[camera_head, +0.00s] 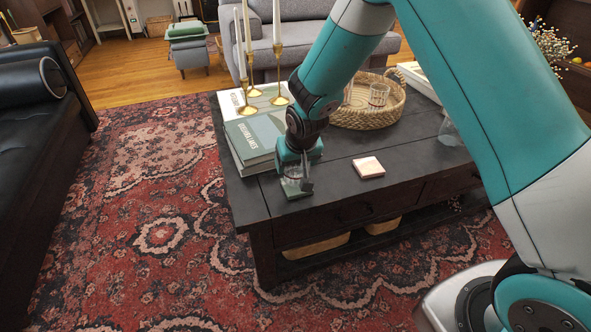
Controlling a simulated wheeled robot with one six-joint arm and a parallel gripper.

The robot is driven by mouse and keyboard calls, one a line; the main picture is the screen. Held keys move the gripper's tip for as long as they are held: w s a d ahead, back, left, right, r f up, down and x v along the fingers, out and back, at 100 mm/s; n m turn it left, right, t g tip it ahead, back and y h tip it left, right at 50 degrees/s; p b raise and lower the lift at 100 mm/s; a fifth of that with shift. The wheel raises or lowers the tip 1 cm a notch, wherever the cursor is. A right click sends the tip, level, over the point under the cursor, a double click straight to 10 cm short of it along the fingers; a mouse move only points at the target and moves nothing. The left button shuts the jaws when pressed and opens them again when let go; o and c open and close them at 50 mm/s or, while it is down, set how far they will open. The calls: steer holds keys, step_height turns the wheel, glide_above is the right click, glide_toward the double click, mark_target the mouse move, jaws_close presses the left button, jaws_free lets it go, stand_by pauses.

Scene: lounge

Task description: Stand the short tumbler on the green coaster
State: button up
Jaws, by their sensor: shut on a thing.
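The green coaster (293,194) lies on the dark coffee table (335,195), close to its front left corner. My gripper (299,183) points down right over this coaster and is shut on a clear glass, the short tumbler (291,171). The gripper's body and fingers hide much of the glass. The glass looks upright. I cannot tell whether its base touches the coaster or is slightly above it.
A pale pink coaster (368,167) lies to the right. Books (252,139) and brass candlesticks with white candles (249,111) stand at the left behind the gripper. A woven tray (372,120) holds glasses (378,95). Another clear glass vessel (450,133) stands farther right.

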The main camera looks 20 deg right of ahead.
steer(key=shift+f, duration=0.9)
steer(key=shift+f, duration=0.1)
steer(key=o, duration=1)
steer(key=shift+o, duration=0.2)
steer(key=shift+s+r, duration=0.1)
steer(key=shift+r, duration=0.35)
steer(key=p+v, duration=0.3)
steer(key=v, duration=0.9)
steer(key=s+a+r+n+g+y, duration=0.1)
steer(key=s+r+n, duration=0.1)
steer(key=s+r, duration=0.3)
steer(key=s+a+r+n+g+y, duration=0.1)
steer(key=s+r, duration=0.4)
steer(key=s, duration=0.8)
steer(key=s+a+r+n+g+y, duration=0.2)
steer(key=s+r+n, duration=0.2)
steer(key=s, duration=0.5)
steer(key=shift+a+r, duration=0.25)
steer(key=shift+r, duration=0.25)
